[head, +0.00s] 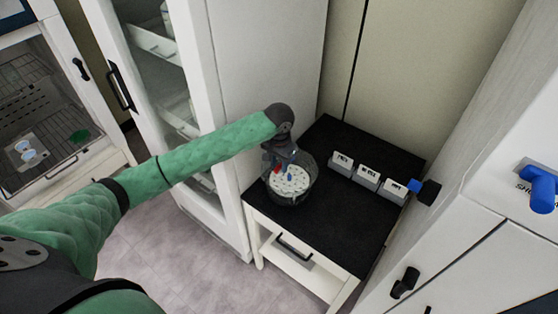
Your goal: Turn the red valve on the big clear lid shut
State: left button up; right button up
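The big clear lid (313,177) is a see-through round dome on the black-topped table. Through it shows a white disc with several dark holes or spots. A small red part, which looks like the red valve (277,169), shows at its upper left, just under my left gripper. My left gripper (280,164) points down at the lid's top, at or very close to the valve. The wrist and the small scale hide the fingertips, so I cannot tell whether they are open or touching the valve. My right gripper is not in view.
Several white labelled boxes (367,177) stand in a row right of the lid on the black tabletop (325,225). A tall white cabinet (265,60) rises behind left. White units with a blue knob (541,188) and black handles stand right. The front of the tabletop is clear.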

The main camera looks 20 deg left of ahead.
pick_arm(q)
jog(key=shift+s+r, duration=0.1)
jog(key=shift+s, duration=0.2)
jog(key=shift+w, duration=0.2)
jog(key=shift+c, duration=1.3)
grip_shut()
